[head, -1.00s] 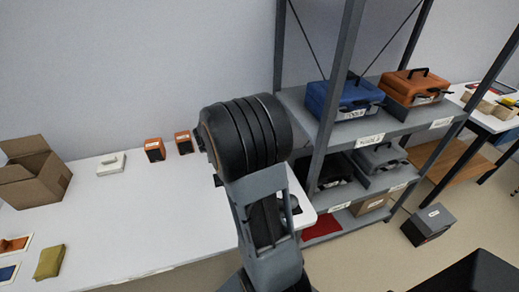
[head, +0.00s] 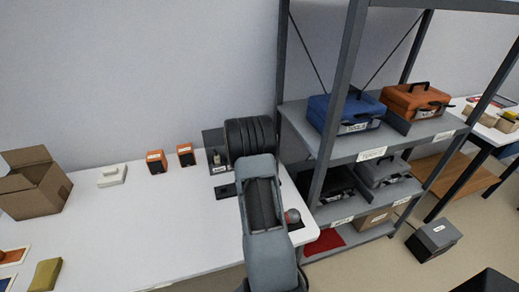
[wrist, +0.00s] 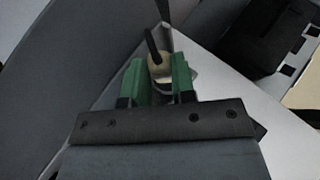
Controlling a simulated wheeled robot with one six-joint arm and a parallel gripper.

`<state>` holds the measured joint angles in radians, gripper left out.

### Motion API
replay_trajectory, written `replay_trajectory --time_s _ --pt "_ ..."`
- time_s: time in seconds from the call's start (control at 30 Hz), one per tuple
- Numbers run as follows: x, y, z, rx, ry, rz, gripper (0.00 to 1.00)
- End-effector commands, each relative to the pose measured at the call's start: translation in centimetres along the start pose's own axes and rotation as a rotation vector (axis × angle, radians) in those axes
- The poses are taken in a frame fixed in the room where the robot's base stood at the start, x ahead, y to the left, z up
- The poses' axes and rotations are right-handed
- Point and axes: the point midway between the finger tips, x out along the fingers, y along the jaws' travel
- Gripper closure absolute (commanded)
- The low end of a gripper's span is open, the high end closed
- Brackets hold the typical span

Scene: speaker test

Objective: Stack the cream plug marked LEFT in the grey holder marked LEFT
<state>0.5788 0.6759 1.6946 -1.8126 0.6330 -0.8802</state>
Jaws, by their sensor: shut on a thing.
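In the wrist view my gripper (wrist: 158,88) has two green fingers shut on a cream plug (wrist: 159,66). A dark thin piece rises from the plug's top. No marking on the plug can be read. In the head view my gripper is hidden behind my arm. I cannot tell whether the plug touches a holder.
The white table (head: 150,230) is clear in its middle. Two orange-and-black boxes (head: 156,162), a white block (head: 112,175) and an open cardboard box (head: 33,184) stand along its back. A red-topped knob (head: 292,216) is right of my arm. A metal shelf (head: 350,145) stands at the right.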

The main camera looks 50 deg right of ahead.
Motion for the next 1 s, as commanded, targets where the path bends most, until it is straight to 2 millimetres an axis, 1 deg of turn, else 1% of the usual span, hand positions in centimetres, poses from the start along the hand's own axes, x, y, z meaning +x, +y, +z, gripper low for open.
replay_trajectory --time_s 0.1,0.2,0.33,0.67,0.97,1.0 --pt "1.1 0.0 -0.6 -0.001 0.002 -0.001 0.98" --pt "1.7 0.0 -1.9 -0.004 0.002 -0.001 0.98" --pt "2.2 0.0 -2.8 -0.002 0.001 -0.001 0.98" --pt "2.3 0.0 -3.0 0.000 0.000 0.000 0.98" --pt "2.7 0.0 -3.7 0.000 0.000 0.000 0.98" --pt "2.6 0.0 -3.7 0.000 0.000 0.000 0.74"
